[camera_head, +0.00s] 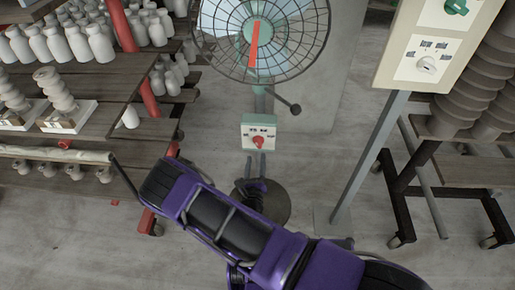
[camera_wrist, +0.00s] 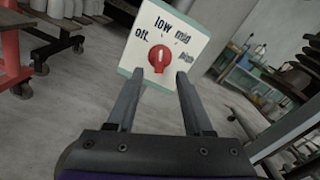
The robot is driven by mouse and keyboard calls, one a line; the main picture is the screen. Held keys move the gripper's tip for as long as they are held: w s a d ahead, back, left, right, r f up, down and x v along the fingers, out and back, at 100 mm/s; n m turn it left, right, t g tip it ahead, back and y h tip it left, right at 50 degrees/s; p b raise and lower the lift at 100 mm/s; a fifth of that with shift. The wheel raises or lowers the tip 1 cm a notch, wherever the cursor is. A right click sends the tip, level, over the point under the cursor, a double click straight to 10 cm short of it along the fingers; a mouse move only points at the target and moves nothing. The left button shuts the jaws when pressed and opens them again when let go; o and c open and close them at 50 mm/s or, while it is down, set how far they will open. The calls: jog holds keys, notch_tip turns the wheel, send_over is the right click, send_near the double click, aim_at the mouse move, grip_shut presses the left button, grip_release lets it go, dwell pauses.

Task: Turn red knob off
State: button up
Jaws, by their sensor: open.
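The red knob (camera_wrist: 160,58) sits on a white control panel (camera_wrist: 128,65) with a green edge. The panel bears the words off, low, mid and high. A pale mark on the knob runs roughly upward in the wrist view; its exact setting is unclear. In the head view the red knob (camera_head: 258,142) is on the small box (camera_head: 247,130) on the fan's stand. My gripper (camera_wrist: 158,76) is open and empty. In the wrist view its fingers appear on both sides of the knob's lower part, apparently short of the panel.
The caged fan (camera_head: 285,40) stands above the box. Shelves of white bottles (camera_head: 78,42) are at the left, and a wheeled rack (camera_head: 465,172) is at the right.

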aim_at(258, 145)
jog(key=w, duration=0.6)
jog(key=shift+w+d, duration=0.1)
jog(key=shift+w, duration=0.15)
jog(key=shift+c, duration=0.2)
grip_shut()
